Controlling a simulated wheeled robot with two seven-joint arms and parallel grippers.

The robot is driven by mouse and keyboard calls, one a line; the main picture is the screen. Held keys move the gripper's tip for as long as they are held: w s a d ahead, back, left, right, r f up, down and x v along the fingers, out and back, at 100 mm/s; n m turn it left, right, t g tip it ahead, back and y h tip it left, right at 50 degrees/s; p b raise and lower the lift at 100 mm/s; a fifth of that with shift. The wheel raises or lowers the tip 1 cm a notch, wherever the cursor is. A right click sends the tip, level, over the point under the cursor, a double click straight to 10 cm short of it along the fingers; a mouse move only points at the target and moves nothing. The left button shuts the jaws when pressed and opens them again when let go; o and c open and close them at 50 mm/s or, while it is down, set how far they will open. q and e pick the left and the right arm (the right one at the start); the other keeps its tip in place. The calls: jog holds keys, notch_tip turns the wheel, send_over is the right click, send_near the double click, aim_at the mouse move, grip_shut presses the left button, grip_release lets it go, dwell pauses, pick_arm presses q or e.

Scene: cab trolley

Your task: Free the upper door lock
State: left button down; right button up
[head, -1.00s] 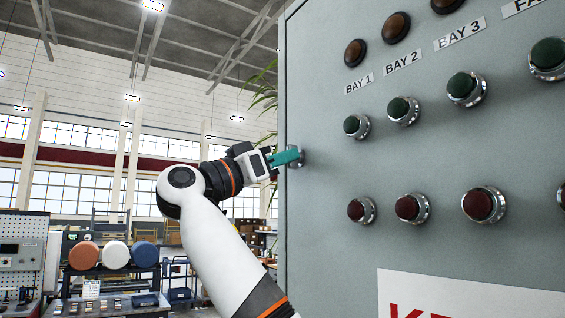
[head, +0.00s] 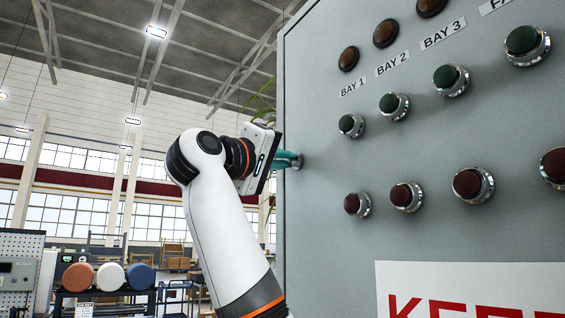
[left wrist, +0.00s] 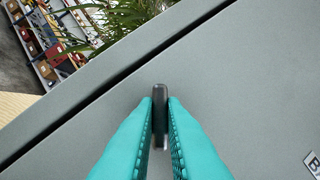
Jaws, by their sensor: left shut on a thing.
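In the left wrist view the same fingers (left wrist: 160,125) are shut on a thin dark lock handle (left wrist: 160,92), one finger on each side. The fingers hide much of the lock's body. My right gripper is in neither view.
The door carries brown, green (head: 451,79) and red (head: 473,183) buttons and a white sign (head: 470,290). A dark seam (left wrist: 100,92) runs diagonally in the left wrist view, with a plant (left wrist: 120,22) beyond it. Benches stand at the far left.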

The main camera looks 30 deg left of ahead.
pick_arm(q)
jog(key=shift+s+r+n+g+y+p, duration=0.1)
jog(key=shift+n+g+y+p, duration=0.3)
jog(key=shift+n, duration=0.9)
jog(key=shift+w+r+n+g+y+p, duration=0.15)
jog(key=shift+n+g, duration=0.3)
jog(key=shift+n, duration=0.85)
jog(key=shift+s+n+g+y+p, duration=0.15)
jog(key=shift+n+g+p, duration=0.25)
jog(key=shift+n, duration=0.9)
jog(key=shift+f, duration=0.1)
jog(key=c, duration=1.5)
grip_release()
jog(key=shift+a, duration=0.1)
